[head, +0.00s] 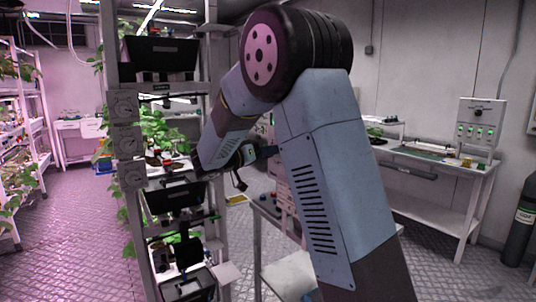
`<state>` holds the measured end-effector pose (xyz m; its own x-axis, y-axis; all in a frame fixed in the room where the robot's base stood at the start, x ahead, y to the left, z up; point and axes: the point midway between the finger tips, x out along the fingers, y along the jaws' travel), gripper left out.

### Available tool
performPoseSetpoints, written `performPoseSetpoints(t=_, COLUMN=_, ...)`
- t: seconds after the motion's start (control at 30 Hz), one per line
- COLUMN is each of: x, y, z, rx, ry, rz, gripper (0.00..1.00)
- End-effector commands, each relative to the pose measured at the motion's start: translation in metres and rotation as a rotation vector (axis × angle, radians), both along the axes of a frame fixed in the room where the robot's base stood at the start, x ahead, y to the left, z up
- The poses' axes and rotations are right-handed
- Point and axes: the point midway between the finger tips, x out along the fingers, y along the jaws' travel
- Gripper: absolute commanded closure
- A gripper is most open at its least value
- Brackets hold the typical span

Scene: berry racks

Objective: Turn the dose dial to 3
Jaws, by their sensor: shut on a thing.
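My gripper (268,152) shows small and dark at the end of my folded arm, left of my upright arm link. It points right, toward a pale panel (281,180) that is partly covered by that link. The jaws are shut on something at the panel. I take this to be the dose dial, but the dial, its numbers and its pointer are hidden behind my arm, so its setting cannot be read.
A rack post with round-dial plates (127,143) and black bins (162,54) stands close on the left. A bench (455,171) with a control box (480,122) stands on the right. A gas cylinder (521,225) is at the right edge.

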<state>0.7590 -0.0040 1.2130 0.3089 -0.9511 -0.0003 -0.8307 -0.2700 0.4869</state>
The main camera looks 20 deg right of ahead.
Motion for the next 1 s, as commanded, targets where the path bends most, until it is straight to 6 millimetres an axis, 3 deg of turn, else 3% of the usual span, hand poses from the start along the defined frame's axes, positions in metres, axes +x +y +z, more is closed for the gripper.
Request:
performPoseSetpoints(t=0.57, x=0.0, y=0.0008, z=-0.0022, rx=0.011, ry=-0.028, rz=0.002, gripper=0.98)
performPoseSetpoints(t=0.6, x=0.0, y=0.0009, z=-0.0022, rx=0.011, ry=-0.028, rz=0.002, gripper=0.65)
performPoseSetpoints(t=0.83, x=0.0, y=0.0004, z=-0.0009, rx=0.011, ry=-0.03, rz=0.002, gripper=0.43)
performPoseSetpoints(t=1.0, x=0.0, y=0.0001, z=-0.0003, rx=0.011, ry=-0.031, rz=0.001, gripper=0.42)
